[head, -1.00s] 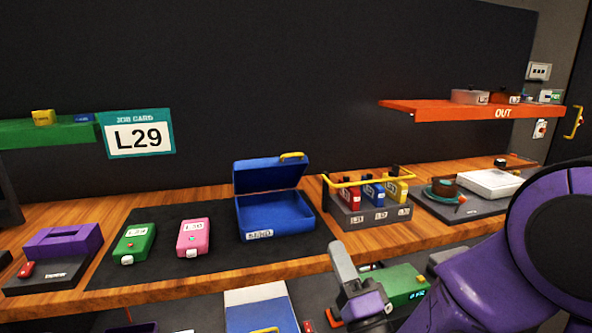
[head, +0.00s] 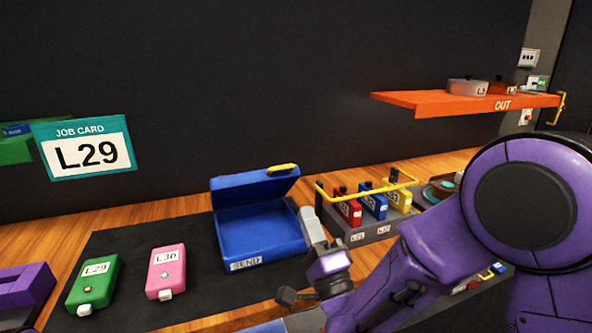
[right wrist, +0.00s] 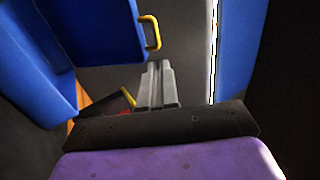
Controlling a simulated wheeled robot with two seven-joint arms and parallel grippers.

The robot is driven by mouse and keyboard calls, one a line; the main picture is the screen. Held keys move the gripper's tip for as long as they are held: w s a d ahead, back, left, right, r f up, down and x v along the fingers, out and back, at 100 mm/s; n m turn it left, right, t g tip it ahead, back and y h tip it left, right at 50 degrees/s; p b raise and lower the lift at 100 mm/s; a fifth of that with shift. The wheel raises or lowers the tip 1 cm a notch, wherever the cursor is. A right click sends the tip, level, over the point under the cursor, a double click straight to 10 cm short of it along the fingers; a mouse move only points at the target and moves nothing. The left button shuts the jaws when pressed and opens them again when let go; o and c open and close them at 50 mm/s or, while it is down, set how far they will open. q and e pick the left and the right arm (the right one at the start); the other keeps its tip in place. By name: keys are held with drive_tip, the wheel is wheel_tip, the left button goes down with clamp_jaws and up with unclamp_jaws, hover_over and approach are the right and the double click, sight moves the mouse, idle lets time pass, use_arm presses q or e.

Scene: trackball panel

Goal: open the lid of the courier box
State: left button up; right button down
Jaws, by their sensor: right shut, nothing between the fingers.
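The blue courier box (head: 262,238) with a SEND label sits on the dark mat. Its lid (head: 240,187) stands open, raised at the back, with a yellow handle (head: 282,168) on its upper edge. The box's inside looks empty. My right gripper (head: 312,222) is shut and empty, its fingers pointing up at the box's front right corner in the picture; I cannot tell if they touch. In the right wrist view the shut fingers (right wrist: 157,82) lie below a blue panel with a yellow handle (right wrist: 152,32).
Green (head: 94,283) and pink (head: 166,270) cases lie left of the box. A grey rack (head: 375,232) with red, blue and yellow cases and a yellow bar stands close on the right. A job card (head: 85,147) reads L29. An orange OUT shelf (head: 450,103) is at right.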

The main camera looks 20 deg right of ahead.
sight(286, 169)
drive_tip(key=p+x, duration=0.3)
drive_tip(key=x, duration=0.5)
drive_tip(key=shift+w+a+r+p, duration=0.1)
drive_tip(key=shift+w+a+p, duration=0.1)
drive_tip(key=shift+w+p, duration=0.15)
drive_tip(key=shift+w+r, duration=0.1)
drive_tip(key=shift+w, duration=0.15)
drive_tip(key=shift+w+a, duration=0.15)
drive_tip(key=shift+w, duration=0.05)
